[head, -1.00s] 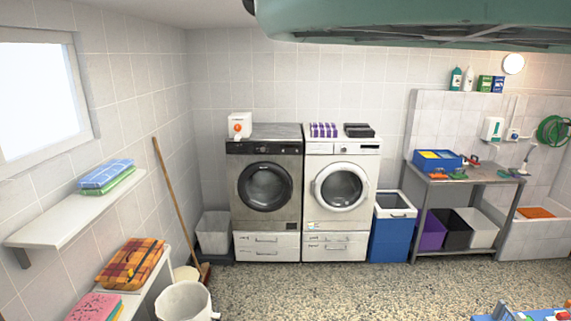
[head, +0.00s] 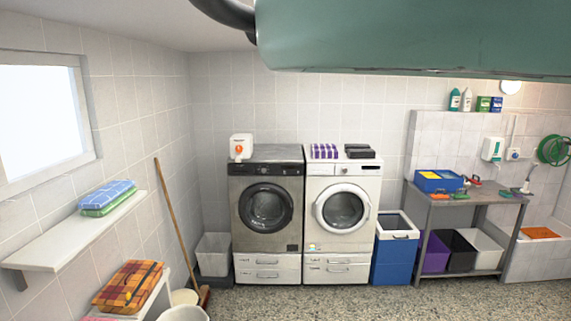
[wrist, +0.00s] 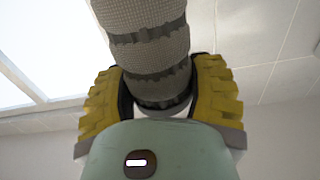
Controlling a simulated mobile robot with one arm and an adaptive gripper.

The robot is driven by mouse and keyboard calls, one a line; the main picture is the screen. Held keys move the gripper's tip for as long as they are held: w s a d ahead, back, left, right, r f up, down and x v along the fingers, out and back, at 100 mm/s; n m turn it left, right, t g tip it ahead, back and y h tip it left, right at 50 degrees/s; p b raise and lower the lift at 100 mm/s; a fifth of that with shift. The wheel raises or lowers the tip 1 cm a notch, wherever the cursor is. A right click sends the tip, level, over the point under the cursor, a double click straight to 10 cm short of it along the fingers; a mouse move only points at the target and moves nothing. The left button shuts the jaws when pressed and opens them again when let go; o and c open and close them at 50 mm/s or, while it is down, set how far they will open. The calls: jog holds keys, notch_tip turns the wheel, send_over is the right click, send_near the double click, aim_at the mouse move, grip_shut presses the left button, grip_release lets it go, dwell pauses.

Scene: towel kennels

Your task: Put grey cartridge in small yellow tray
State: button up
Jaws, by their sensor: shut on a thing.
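In the wrist view my gripper (wrist: 159,92) is shut on the grey cartridge (wrist: 146,45), a ribbed cylinder with darker bands. The cartridge lies between the two yellow, padded fingers and runs out of the top of the picture. Pale wall and a bright window are behind it, and no surface shows under it. My gripper and the cartridge do not show in the head view. I cannot clearly make out a small yellow tray. Yellow areas show inside a blue box (head: 440,187) on the grey workbench at the right, too small to tell what they are.
Two washing machines (head: 265,207) (head: 342,207) stand at the back wall. A blue bin (head: 391,260) is beside them. The grey workbench (head: 480,193) holds small coloured tools. A wall shelf (head: 75,235) and a broom (head: 177,220) are at the left. The speckled floor (head: 330,302) is clear in front.

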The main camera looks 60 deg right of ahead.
jog(key=shift+f+b, duration=1.45)
jog(key=shift+b, duration=0.05)
jog(key=o, duration=1.3)
jog(key=shift+s+d, duration=0.1)
jog(key=shift+v, duration=3.7)
jog(key=shift+d, duration=0.1)
